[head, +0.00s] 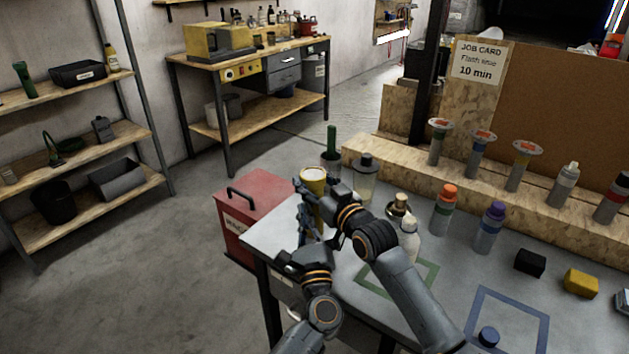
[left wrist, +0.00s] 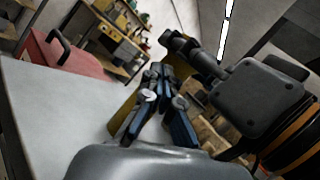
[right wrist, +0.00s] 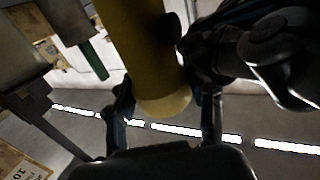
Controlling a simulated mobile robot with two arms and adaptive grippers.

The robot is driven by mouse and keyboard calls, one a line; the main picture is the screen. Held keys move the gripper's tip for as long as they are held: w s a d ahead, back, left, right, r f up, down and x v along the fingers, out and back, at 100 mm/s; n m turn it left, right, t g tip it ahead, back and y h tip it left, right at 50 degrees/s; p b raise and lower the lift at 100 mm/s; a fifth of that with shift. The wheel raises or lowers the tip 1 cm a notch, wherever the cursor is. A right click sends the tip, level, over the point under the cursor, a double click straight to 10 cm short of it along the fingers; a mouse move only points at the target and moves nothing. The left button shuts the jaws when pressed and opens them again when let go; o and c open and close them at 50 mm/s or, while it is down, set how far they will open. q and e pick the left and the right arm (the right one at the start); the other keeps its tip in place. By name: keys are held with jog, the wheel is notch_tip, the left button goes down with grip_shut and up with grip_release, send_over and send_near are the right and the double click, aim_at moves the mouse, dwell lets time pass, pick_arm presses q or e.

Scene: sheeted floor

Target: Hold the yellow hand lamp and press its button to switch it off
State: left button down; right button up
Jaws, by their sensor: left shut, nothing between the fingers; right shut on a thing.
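The yellow hand lamp (head: 314,183) is upright above the left end of the grey table, its pale round end up. My right gripper (head: 317,203) is shut around its body. In the right wrist view the lamp (right wrist: 138,55) runs between the two fingers. My left gripper (head: 307,228) is shut and empty just below and beside the lamp. In the left wrist view its fingertips (left wrist: 162,78) are close to a yellow part of the lamp (left wrist: 122,114); I cannot tell whether they touch it.
A red toolbox (head: 236,222) stands left of the table (head: 287,232). White bottles (head: 408,240) and orange- and purple-capped bottles (head: 445,208) stand to the right. Green and blue outlines mark the tabletop.

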pick_arm(q)
jog(key=shift+a+f, duration=0.1)
jog(key=shift+f, duration=0.1)
pick_arm(e)
jog(key=shift+a, duration=0.15)
jog(key=shift+f, duration=0.1)
jog(key=shift+d, duration=0.2)
pick_arm(q)
jog(key=s+a, duration=0.3)
jog(key=s, duration=0.2)
jog(key=shift+a, duration=0.35)
pick_arm(e)
jog(key=o, duration=1.3)
jog(key=shift+w, duration=0.1)
pick_arm(q)
jog(key=shift+w+f, duration=0.1)
pick_arm(e)
jog(key=shift+o, duration=0.2)
